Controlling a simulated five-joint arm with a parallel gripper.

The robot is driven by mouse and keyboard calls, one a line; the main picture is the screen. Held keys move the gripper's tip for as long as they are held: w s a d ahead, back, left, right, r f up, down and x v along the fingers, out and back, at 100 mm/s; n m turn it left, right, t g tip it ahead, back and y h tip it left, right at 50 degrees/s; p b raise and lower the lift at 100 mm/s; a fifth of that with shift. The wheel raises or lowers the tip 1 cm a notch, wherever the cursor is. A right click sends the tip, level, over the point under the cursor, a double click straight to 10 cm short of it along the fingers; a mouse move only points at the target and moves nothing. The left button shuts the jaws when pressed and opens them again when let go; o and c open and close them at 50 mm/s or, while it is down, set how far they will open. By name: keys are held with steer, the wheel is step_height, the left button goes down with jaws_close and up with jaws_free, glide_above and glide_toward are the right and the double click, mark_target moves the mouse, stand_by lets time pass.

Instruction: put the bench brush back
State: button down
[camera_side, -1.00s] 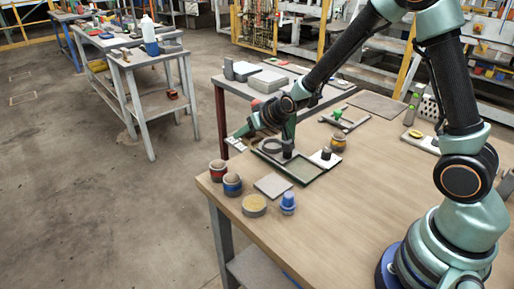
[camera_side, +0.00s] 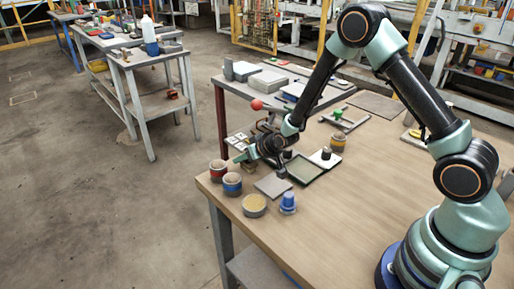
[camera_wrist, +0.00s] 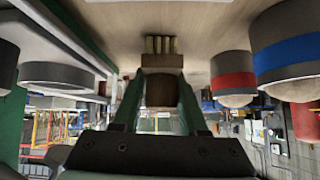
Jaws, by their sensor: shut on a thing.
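The bench brush shows in the wrist view as a brown wooden block and handle (camera_wrist: 161,92) with pale bristles (camera_wrist: 161,45). My gripper (camera_wrist: 161,74) is shut on it, with one green finger on each side. The bristles point at the tabletop and look close to it; I cannot tell whether they touch.
A red-banded cup (camera_side: 218,171), a blue-banded cup (camera_side: 232,184), a round tin (camera_side: 254,205) and a blue object (camera_side: 288,203) stand around the plate's left and front. A dark-rimmed tray (camera_side: 306,178) lies just behind and right.

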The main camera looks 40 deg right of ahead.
steer(key=shift+f, duration=0.1)
steer(key=shift+c, duration=2.2)
jaws_free()
steer(key=shift+s+r, duration=0.15)
steer(key=shift+r, duration=0.15)
steer(key=s+r+n+g, duration=0.1)
steer(key=s+r+g, duration=0.2)
steer(key=s+r, duration=2.1)
steer(key=shift+s+d+g, duration=0.25)
steer(key=shift+s+g, duration=0.15)
steer(key=shift+s, duration=0.1)
